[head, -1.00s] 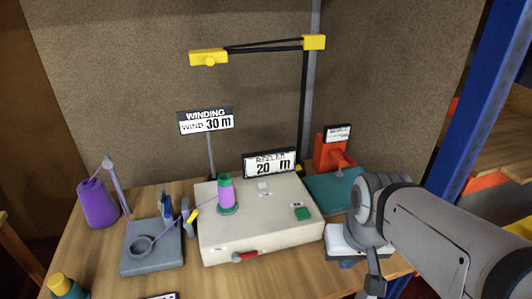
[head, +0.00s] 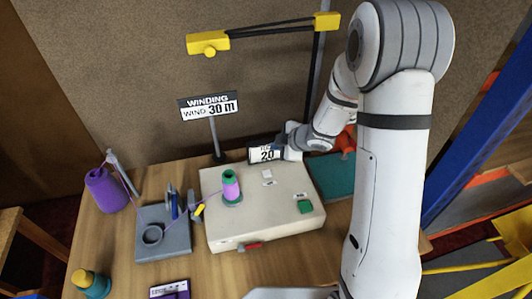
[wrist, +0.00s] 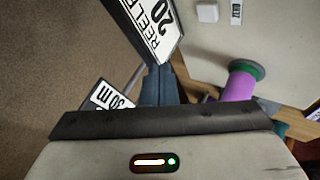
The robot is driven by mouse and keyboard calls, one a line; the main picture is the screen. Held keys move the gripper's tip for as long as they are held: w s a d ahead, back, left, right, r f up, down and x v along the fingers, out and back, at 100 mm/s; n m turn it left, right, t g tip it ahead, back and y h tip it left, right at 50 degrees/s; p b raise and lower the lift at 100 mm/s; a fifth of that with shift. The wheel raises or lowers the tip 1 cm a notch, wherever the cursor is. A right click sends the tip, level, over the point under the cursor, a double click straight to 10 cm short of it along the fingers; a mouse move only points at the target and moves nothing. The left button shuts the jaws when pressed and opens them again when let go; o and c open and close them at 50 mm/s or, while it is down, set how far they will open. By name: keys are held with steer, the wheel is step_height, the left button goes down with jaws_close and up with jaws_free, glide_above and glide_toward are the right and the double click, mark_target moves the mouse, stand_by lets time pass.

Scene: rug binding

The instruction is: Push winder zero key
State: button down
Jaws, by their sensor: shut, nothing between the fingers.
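The winder is a cream box (head: 225,185) on the table, with a counter sign reading 20 (head: 262,154) at its back edge. A small white key (head: 266,174) sits on its top with a small label in front. This key also shows at the top of the wrist view (wrist: 207,12), beside a label too small to read surely. A green button (head: 305,207) is at the right of the top. My gripper (head: 281,142) is shut and empty at the counter sign, behind and above the white key, apart from it. Its fingers show in the wrist view (wrist: 160,84).
A purple spool on a green base (head: 231,188) stands on the winder, left of the key. A red switch (head: 250,246) is on its front. A post sign reads WIND 30 m (head: 208,106). A grey thread stand (head: 165,240) and purple cone (head: 105,190) are left.

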mark_target(270, 174)
steer(key=shift+s+a+f+n+g+y, duration=0.1)
steer(key=shift+a+f+n+g+y, duration=0.2)
steer(key=shift+a, duration=0.2)
steer(key=shift+a+f+n+g+y, duration=0.2)
steer(key=shift+a+n+y, duration=0.2)
steer(key=shift+a, duration=0.1)
step_height(270, 174, down, 9)
steer(key=b, duration=0.7)
steer(key=shift+r+b, duration=0.1)
steer(key=shift+b, duration=0.25)
stand_by(1.0)
steer(key=shift+f, duration=0.4)
steer(key=shift+f+b, duration=0.45)
steer(key=shift+b, duration=0.1)
stand_by(0.4)
steer(key=shift+r, duration=0.15)
steer(key=shift+r+p, duration=0.75)
steer(key=shift+p, duration=0.1)
